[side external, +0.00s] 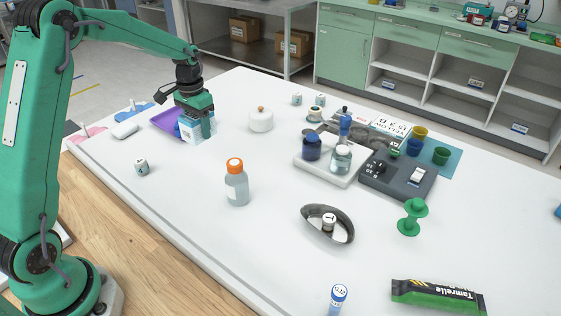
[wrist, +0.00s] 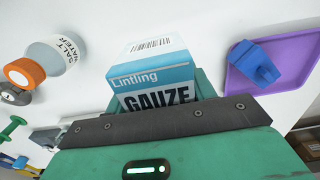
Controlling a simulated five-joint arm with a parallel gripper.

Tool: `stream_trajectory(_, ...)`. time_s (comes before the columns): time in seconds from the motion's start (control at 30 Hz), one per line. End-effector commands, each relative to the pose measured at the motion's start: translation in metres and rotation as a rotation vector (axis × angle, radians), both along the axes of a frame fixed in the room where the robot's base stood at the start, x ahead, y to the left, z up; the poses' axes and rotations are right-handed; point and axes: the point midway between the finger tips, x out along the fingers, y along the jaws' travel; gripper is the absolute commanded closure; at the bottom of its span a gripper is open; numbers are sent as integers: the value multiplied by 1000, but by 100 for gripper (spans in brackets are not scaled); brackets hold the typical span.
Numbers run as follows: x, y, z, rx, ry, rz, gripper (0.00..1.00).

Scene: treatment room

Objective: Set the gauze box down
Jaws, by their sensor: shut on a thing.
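The gauze box (wrist: 155,75) is white and blue, with "Lintling GAUZE" on its face and a barcode on top, in the wrist view. It also shows in the side external view (side external: 190,128), at the far left part of the white table (side external: 270,185). My gripper (side external: 197,122) is shut on the gauze box, with a green jaw against it. The box is close to the table top. I cannot tell whether its underside touches the table.
A purple tray (wrist: 301,57) with a blue item (wrist: 252,62) lies beside the box. A salt water bottle (side external: 236,183) with an orange cap stands nearer the front.

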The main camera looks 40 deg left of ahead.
Motion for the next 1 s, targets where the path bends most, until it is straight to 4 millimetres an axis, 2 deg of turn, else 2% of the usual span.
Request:
stream_trajectory(0.27, -1, 1, -6, -1, 2, -2, 69)
stream_trajectory(0.7, -1, 1, -59, 0, 1, -1, 69)
stream_trajectory(1.0, -1, 1, -66, 0, 1, -1, 69)
